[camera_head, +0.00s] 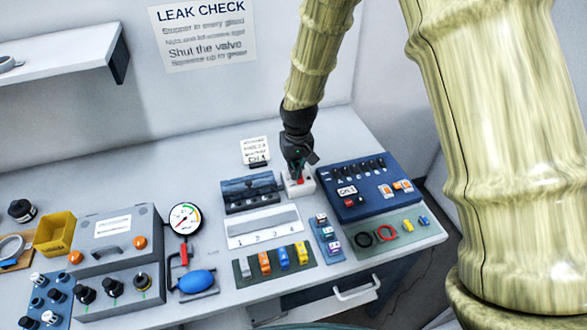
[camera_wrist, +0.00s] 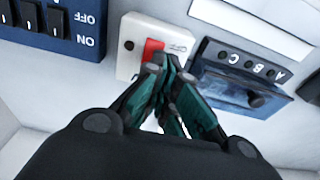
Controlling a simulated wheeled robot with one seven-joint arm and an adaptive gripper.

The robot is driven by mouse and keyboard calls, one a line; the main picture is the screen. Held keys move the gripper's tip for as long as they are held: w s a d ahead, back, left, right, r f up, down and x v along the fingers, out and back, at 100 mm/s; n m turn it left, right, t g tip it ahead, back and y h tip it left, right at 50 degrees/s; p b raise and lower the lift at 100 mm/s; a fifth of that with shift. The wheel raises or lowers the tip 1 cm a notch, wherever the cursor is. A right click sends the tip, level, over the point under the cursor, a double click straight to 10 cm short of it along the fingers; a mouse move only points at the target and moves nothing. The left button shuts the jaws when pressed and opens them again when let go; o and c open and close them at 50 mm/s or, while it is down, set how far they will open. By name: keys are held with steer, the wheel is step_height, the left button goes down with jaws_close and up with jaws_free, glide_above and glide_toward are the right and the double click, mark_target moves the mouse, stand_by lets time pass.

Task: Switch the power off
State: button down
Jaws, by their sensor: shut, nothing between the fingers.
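A small white switch box (camera_head: 305,187) with a red rocker stands on the bench, left of the blue panel. In the wrist view the box (camera_wrist: 128,62) carries the red rocker (camera_wrist: 151,47), a dark round spot and small print. My gripper (camera_head: 297,177) points down over this box. In the wrist view my gripper (camera_wrist: 161,60) is shut and empty, its fingertips at the end of the red rocker and covering part of it. I cannot tell whether they touch it or which way the rocker is set.
Close on the right is the blue panel (camera_head: 357,207) with a row of black switches. Close on the left is a dark blue block (camera_head: 235,189) with a lettered strip. A small sign (camera_head: 254,148) stands behind. A white labelled tray (camera_head: 240,240) lies in front.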

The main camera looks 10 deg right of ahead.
mark_target(298, 183)
step_height(298, 183, up, 13)
steer(key=s+b, duration=0.1)
steer(key=s, duration=0.1)
steer(key=shift+s+d+f, duration=0.2)
steer(key=shift+d, duration=0.1)
stand_by(0.5)
